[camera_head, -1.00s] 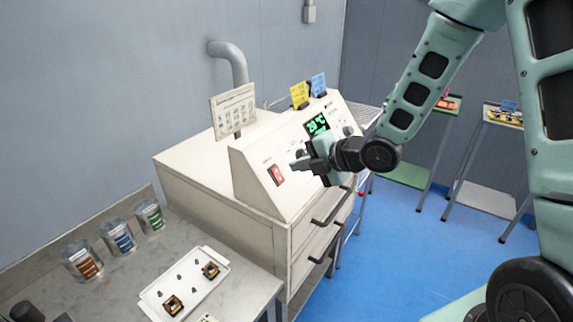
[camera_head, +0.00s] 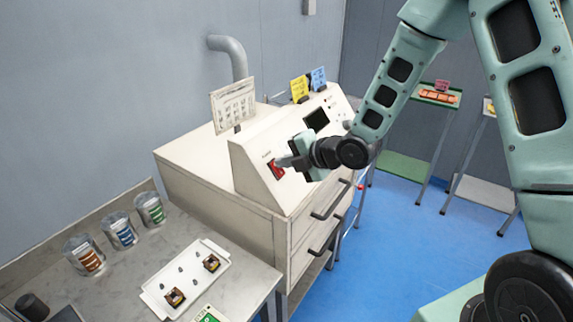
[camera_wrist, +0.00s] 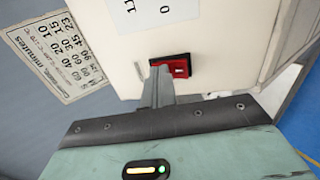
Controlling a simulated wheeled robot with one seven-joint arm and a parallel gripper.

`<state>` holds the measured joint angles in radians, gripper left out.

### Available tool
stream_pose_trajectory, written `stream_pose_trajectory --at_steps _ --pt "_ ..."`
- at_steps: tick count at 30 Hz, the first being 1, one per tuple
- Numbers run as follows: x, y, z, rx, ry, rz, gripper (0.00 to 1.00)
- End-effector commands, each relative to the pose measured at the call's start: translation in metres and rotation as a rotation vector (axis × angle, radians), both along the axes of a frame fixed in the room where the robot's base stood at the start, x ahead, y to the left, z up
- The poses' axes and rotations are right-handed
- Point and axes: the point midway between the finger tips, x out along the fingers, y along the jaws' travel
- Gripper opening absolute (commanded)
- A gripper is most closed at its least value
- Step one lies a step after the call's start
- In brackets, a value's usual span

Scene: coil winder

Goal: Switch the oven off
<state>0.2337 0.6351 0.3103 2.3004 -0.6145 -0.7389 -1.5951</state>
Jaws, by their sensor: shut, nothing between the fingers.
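The oven (camera_head: 230,200) is a cream cabinet with a sloped control panel and two drawer-like fronts with dark handles. A red rocker switch (camera_head: 277,170) in a dark frame sits on the left of the panel; it also shows in the wrist view (camera_wrist: 181,66), looking dark red, with a "0" printed beside it. The display (camera_head: 316,119) is dark. My gripper (camera_head: 282,162) is shut and empty, its fingertips at the switch. In the wrist view the fingers (camera_wrist: 160,80) reach the switch's edge and hide part of it; whether they touch it I cannot tell.
A printed sign (camera_head: 233,107) stands on the oven top, with a yellow card (camera_head: 299,88) and a blue card (camera_head: 318,79) behind the panel. A bench at left holds a white tray (camera_head: 150,299) and several jars.

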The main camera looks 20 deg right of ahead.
Motion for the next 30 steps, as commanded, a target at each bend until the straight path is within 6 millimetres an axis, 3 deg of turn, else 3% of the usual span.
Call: stream_pose_trajectory --at_steps 30 --pt "0.0 0.001 0.017 0.001 0.002 0.001 0.0"
